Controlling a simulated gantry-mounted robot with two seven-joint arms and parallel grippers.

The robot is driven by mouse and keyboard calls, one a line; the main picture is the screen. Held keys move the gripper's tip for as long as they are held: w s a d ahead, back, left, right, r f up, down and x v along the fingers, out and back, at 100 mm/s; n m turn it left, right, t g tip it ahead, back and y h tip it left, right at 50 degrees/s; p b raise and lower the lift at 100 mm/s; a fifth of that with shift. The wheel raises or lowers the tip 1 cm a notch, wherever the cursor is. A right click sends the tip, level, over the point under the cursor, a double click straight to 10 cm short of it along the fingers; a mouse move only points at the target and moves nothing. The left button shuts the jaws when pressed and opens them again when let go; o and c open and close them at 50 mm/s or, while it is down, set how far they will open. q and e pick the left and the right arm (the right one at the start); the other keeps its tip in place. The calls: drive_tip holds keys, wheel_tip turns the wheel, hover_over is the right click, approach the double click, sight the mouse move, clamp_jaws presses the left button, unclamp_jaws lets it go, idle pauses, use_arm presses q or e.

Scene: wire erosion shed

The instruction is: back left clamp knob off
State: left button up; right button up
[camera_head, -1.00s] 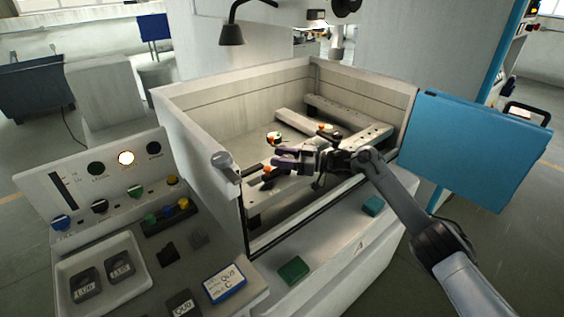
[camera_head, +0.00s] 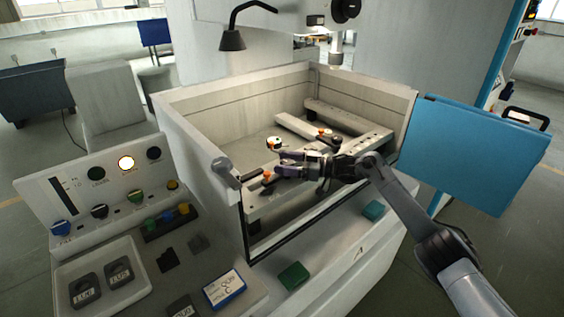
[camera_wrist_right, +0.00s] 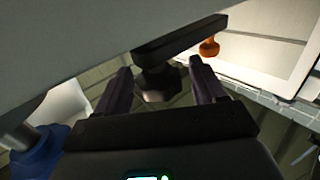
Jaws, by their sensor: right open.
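In the head view my right gripper (camera_head: 283,166) is inside the open machine tank, low over the clamp rails, with its purple fingers apart. In the right wrist view a dark lobed knob (camera_wrist_right: 158,84) under a dark bar (camera_wrist_right: 182,36) appears between the open fingers (camera_wrist_right: 162,88); I cannot tell if they touch it. An orange knob (camera_wrist_right: 209,47) shows beyond the right finger. In the head view a white-and-orange round part (camera_head: 274,145) is behind the gripper, an orange knob (camera_head: 267,177) is at its left, and another (camera_head: 325,133) is farther back. My left gripper is out of view.
The tank walls (camera_head: 184,146) surround the work area. A control panel (camera_head: 115,190) with buttons and trays stands at the left. A blue door (camera_head: 480,150) is at the right. Green blocks (camera_head: 294,275) lie on the front ledge. A lamp (camera_head: 232,40) hangs behind.

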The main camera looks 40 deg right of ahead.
drive_tip(key=p+v, duration=0.1)
drive_tip(key=v, duration=0.8)
drive_tip(key=shift+s, duration=0.2)
drive_tip(key=shift+w, duration=0.1)
drive_tip(key=shift+c, duration=0.2)
